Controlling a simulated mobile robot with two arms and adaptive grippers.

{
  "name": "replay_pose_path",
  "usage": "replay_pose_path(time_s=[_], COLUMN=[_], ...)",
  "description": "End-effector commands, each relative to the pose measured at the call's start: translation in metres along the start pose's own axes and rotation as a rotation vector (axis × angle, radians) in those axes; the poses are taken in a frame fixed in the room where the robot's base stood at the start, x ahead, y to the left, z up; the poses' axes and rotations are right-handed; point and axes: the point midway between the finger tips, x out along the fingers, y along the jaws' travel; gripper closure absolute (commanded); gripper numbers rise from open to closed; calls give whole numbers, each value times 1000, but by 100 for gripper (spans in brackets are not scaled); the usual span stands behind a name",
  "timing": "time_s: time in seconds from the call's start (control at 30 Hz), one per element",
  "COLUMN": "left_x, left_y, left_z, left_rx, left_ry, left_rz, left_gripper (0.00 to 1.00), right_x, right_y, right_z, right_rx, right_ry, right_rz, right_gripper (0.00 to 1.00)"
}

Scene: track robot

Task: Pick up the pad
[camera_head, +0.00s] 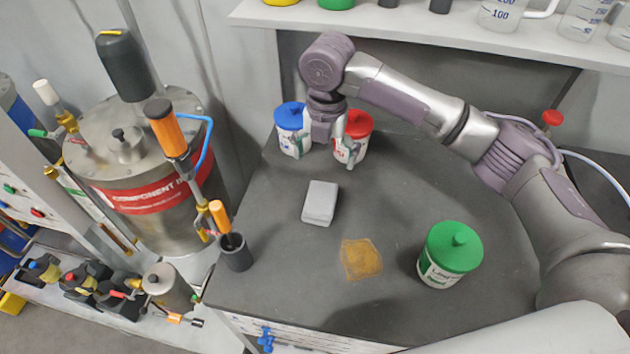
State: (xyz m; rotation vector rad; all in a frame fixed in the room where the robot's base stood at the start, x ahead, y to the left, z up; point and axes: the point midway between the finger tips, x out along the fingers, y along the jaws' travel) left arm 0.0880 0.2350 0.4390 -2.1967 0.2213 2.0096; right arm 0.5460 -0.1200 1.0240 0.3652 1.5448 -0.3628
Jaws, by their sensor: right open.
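The pad is a small light-grey block (320,202) lying flat on the dark worktop (390,190), left of its middle. My right arm comes in from the right, and my right gripper (328,158) hangs above the far part of the worktop, pointing down. It is open and empty, with its fingers apart, a little beyond the pad in the picture and not touching it. The gripper partly covers a blue-lidded jar (289,121) and a red-lidded jar (358,124) behind it. My left gripper is out of view.
A brown-yellow stain (361,259) lies on the worktop near the pad. A green-lidded jar (450,252) stands at the right. A dark cup (236,252) stands at the left edge. A white shelf (440,35) runs above the back. A metal tank (140,170) stands left.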

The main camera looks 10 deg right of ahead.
Motion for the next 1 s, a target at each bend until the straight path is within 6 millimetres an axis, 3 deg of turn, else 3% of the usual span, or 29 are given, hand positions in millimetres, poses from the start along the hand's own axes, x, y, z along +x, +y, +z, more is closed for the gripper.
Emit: replay_pose_path(time_s=[0.13, 0.4, 0.67, 1.0], left_x=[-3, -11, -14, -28], left_y=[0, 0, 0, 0], left_z=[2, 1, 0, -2], left_rx=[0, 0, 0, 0], left_ry=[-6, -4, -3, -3], left_rz=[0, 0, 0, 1], left_gripper=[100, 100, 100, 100], right_x=[16, 68, 89, 133], right_y=[-2, -1, 1, 5], right_z=[0, 0, 0, 1], right_rx=[0, 0, -1, -1], right_ry=[4, 3, 2, 1], right_rz=[-9, -6, -4, -5], right_gripper=[2, 2, 2, 2])
